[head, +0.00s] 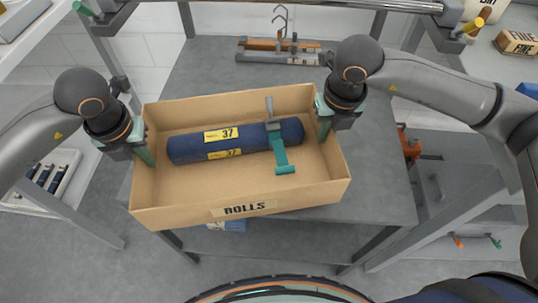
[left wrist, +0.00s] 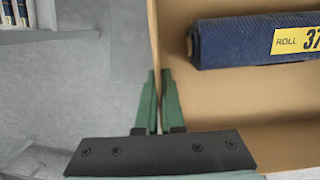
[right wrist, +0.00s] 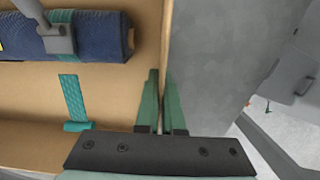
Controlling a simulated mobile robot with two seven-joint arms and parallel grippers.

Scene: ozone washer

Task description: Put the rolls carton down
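The rolls carton (head: 290,203) is an open brown box with "ROLLS" on its front wall, at the grey table's front part in the head view. It holds a dark blue roll (head: 190,148) with yellow "37" labels and a teal and grey strap-like tool (head: 281,150) lying over it. My left gripper (head: 146,152) is shut on the carton's left wall (left wrist: 153,35). My right gripper (head: 323,125) is shut on its right wall (right wrist: 166,35). The carton looks roughly level, slightly turned. I cannot tell whether its bottom touches the table; its underside is hidden.
The grey table (head: 215,75) is bare behind the carton, up to a rack with hooks (head: 280,50) at its back. A lower shelf (head: 265,240) shows below. A tray of dark items (head: 45,178) stands at left; a "FINE" box (head: 516,42) is at upper right.

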